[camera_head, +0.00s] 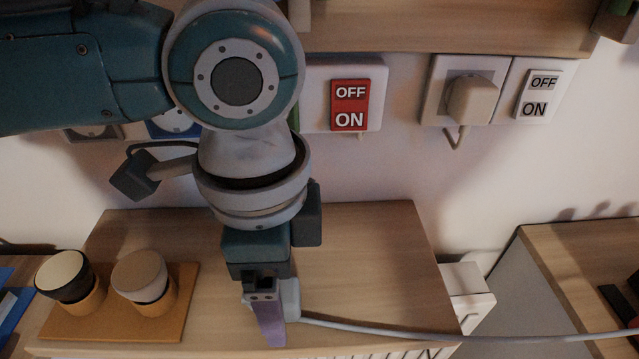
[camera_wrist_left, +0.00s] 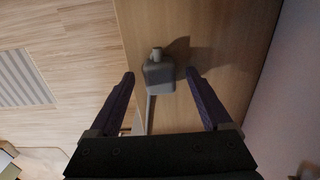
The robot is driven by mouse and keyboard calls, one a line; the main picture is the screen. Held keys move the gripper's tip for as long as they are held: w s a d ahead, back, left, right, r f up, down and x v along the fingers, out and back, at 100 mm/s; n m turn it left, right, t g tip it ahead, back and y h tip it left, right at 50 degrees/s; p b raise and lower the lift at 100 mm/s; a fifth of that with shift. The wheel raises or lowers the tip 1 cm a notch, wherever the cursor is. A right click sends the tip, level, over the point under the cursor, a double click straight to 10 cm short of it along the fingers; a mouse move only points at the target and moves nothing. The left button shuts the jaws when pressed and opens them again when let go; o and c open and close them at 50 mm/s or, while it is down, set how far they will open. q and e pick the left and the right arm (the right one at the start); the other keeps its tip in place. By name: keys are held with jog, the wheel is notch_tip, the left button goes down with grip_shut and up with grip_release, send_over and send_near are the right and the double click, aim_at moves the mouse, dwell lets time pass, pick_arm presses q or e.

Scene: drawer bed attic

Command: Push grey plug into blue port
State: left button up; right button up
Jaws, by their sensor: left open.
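The grey plug (camera_head: 290,298) lies on the wooden cabinet top near its front edge, with its cable running off to the right. My left gripper (camera_head: 268,328) points down at the plug and hides part of it. In the left wrist view the open fingers (camera_wrist_left: 160,76) stand on either side of the plug (camera_wrist_left: 159,72), with a gap at each side. The blue port (camera_head: 175,122) is on the wall at the left, largely hidden behind my left arm. My right gripper is not in view.
Two cups (camera_head: 66,276) (camera_head: 141,277) stand on a wooden tray (camera_head: 180,325) left of the gripper. A red OFF/ON switch (camera_head: 350,105) and a socket with a white plug (camera_head: 472,100) are on the wall.

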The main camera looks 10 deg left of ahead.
pick_arm(q)
jog(key=shift+c, duration=0.2)
grip_shut()
dwell(0.6)
jog(key=shift+r, duration=0.1)
notch_tip(320, 180, up, 20)
jog(key=p, duration=0.4)
